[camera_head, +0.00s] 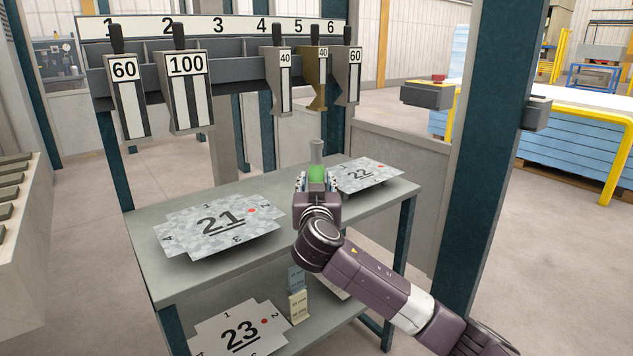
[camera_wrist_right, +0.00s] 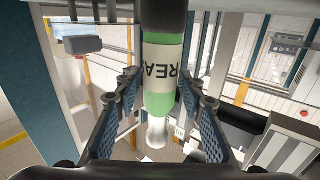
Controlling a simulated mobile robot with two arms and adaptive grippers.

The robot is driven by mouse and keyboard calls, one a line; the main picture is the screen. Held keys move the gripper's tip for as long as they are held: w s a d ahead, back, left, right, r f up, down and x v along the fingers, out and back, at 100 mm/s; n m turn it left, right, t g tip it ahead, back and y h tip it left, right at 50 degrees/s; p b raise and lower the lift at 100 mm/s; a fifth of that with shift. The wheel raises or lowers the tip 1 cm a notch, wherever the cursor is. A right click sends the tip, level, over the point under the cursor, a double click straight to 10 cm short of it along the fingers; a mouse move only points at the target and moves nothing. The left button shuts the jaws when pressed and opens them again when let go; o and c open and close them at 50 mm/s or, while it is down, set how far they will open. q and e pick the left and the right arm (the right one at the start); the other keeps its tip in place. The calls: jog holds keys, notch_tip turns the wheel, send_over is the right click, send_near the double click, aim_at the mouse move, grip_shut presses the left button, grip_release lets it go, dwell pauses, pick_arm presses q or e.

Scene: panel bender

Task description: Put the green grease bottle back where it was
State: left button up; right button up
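The green grease bottle (camera_head: 317,173) stands upright with its grey nozzle up, above the table top with plates 21 and 22. My right gripper (camera_head: 317,184) is around it from the front. My left gripper is not in view.
The grey table (camera_head: 285,255) holds plate 21 (camera_head: 218,222) at left and plate 22 (camera_head: 362,174) at right. A rack (camera_head: 235,66) with numbered tools hangs behind. Plate 23 (camera_head: 240,332) and small boxes (camera_head: 297,295) lie on the lower shelf. A dark blue post (camera_head: 483,150) stands at right.

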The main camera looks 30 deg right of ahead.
jog(key=shift+o, duration=0.4)
jog(key=shift+r, duration=0.15)
pick_arm(q)
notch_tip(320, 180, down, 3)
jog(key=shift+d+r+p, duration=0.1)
jog(key=shift+p, duration=0.25)
pick_arm(e)
jog(key=v, duration=1.2)
